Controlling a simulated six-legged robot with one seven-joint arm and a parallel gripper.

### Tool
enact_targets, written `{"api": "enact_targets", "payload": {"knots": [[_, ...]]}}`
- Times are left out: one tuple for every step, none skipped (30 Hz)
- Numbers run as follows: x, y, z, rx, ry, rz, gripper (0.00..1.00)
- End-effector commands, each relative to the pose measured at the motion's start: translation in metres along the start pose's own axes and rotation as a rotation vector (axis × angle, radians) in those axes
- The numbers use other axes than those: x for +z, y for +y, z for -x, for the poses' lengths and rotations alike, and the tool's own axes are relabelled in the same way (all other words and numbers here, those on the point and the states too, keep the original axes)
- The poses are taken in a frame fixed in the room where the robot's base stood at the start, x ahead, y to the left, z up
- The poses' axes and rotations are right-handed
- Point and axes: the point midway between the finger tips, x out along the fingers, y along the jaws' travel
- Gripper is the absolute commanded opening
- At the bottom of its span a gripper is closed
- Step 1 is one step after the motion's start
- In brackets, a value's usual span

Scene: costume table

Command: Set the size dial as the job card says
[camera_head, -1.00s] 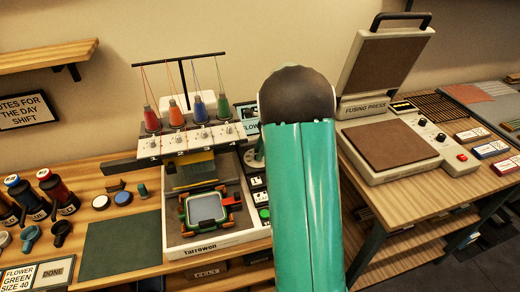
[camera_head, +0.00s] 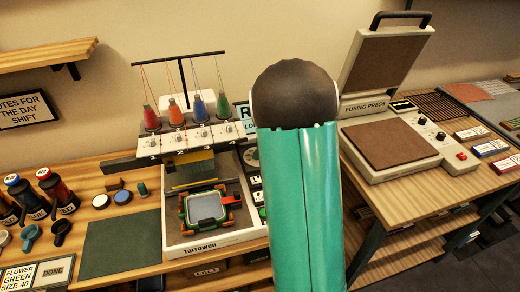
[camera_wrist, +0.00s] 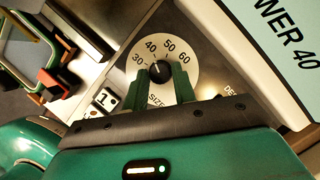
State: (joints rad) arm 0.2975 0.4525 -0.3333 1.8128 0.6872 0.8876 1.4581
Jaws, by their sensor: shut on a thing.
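The size dial (camera_wrist: 171,53) is a pale disc marked 30, 40, 50 and 60 with a black knob (camera_wrist: 160,71) at its centre. In the wrist view, my gripper (camera_wrist: 166,82) has its two green fingers shut on the knob, one on each side. The knob's thin pale mark appears to point up and left, near 40, but it is small. The job card (camera_head: 20,277) at lower left reads FLOWER GREEN SIZE 40.
The embroidery machine's hoop (camera_head: 207,207) lies left of my arm, below several thread cones. A fusing press (camera_head: 390,150) stands open at right. A dark green mat (camera_head: 122,243) lies clear at left.

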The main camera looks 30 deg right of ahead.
Motion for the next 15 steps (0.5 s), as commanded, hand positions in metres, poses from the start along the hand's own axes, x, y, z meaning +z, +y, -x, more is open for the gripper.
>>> {"api": "enact_targets", "payload": {"knots": [[-0.0006,-0.0003,0.0005,-0.001,0.001,-0.001,0.04],[-0.0007,-0.0003,0.0005,-0.001,0.001,-0.001,0.04],[-0.0007,-0.0003,0.0005,-0.001,0.001,-0.001,0.04],[-0.0007,-0.0003,0.0005,-0.001,0.001,-0.001,0.04],[-0.0007,-0.0003,0.0004,-0.001,0.001,-0.001,0.04],[-0.0007,-0.0003,0.0004,-0.001,0.001,-0.001,0.04],[-0.0007,-0.0003,0.0004,-0.001,0.001,0.0,0.04],[-0.0007,-0.0003,0.0004,-0.001,0.001,0.0,0.04],[-0.0007,-0.0003,0.0004,-0.001,0.001,0.0,0.29],[-0.0007,-0.0003,0.0004,-0.001,0.001,0.0,0.35],[-0.0007,-0.0003,0.0003,-0.001,0.001,0.0,0.41],[-0.0006,-0.0003,0.0003,-0.001,0.001,0.0,0.48],[-0.0005,-0.0002,0.0003,0.0,0.001,0.0,0.48],[-0.0005,-0.0002,0.0002,0.0,0.001,0.0,0.48],[-0.0005,-0.0002,0.0002,0.0,0.001,0.0,0.48]]}}
